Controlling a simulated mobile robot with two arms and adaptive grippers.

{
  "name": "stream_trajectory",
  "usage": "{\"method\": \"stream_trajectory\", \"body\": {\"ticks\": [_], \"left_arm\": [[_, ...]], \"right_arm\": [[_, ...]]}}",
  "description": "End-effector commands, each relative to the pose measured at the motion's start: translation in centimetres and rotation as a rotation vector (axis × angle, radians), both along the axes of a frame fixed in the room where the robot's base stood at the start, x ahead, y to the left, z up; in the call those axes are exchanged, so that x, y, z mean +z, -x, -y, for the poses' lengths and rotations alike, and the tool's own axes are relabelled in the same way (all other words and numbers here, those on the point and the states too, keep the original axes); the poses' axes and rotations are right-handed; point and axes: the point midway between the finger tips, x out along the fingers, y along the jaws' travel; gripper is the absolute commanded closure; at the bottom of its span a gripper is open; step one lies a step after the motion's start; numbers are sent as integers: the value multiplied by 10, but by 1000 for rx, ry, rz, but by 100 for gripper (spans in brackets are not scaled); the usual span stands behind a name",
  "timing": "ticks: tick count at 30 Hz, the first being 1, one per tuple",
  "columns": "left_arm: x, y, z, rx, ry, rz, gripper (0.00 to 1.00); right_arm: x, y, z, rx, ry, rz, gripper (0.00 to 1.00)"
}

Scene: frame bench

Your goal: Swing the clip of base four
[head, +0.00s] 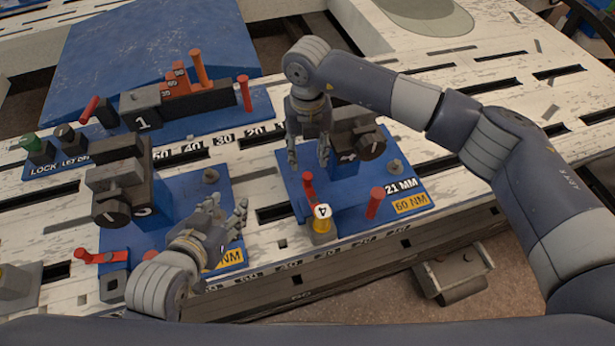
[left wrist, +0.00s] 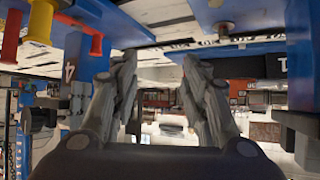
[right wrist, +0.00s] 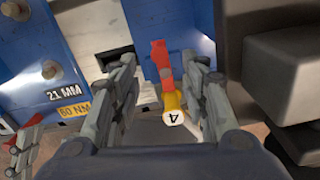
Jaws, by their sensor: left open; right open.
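Base four is a blue plate (head: 345,225) marked 21 MM and 60 NM, with a yellow post (head: 321,221) capped with a white 4. A red clip (head: 308,187) stands beside this post. In the right wrist view the red clip (right wrist: 161,57) and yellow post (right wrist: 172,106) lie between my open fingers, with no clear grip on either. My right gripper (head: 308,160) is open, pointing down just above the clip. My left gripper (head: 228,208) is open and empty above the neighbouring blue base (head: 205,190). The left wrist view shows its open fingers (left wrist: 156,72).
A second red handle (head: 375,203) stands at the right of base four. A dark clamp block (head: 357,135) rises behind. The left base carries another dark block (head: 120,190) and a red lever (head: 98,257). A blue gauge plate (head: 185,118) lies behind on the slotted white bench.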

Motion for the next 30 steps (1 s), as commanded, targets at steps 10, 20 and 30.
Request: {"method": "stream_trajectory", "body": {"ticks": [10,20,30], "left_arm": [[48,-34,16,-20,68,287,59],[91,-47,26,-34,121,503,59],[104,-48,28,-37,135,557,59]], "right_arm": [[-54,1,-1,1,-1,-1,59],[-87,0,-1,0,-2,1,59],[-93,0,-1,1,-2,1,59]]}}
